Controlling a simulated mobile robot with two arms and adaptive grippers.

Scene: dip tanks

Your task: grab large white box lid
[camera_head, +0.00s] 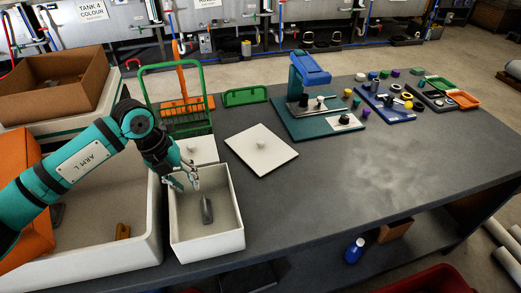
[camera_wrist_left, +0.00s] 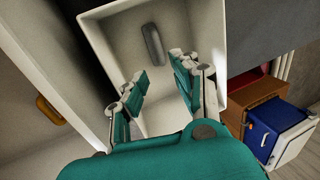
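A large white lid (camera_head: 262,150) with a small knob lies flat on the dark table, right of my left gripper and apart from it. A second white lid (camera_head: 200,150), smaller in view, lies behind the open white box (camera_head: 238,243) and is partly hidden by my gripper. My left gripper (camera_head: 187,183) is over the back left part of that box, fingers spread and empty. In the left wrist view the fingers (camera_wrist_left: 160,85) stand apart above the box, with a dark grey oblong piece (camera_wrist_left: 153,44) on its floor. My right gripper is not in view.
A large white bin (camera_head: 100,262) stands at the left. A green basket (camera_head: 180,95) and an orange rack stand behind the box. A teal stand (camera_head: 325,120) and trays of small parts (camera_head: 385,100) fill the back right. The table's front right is clear.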

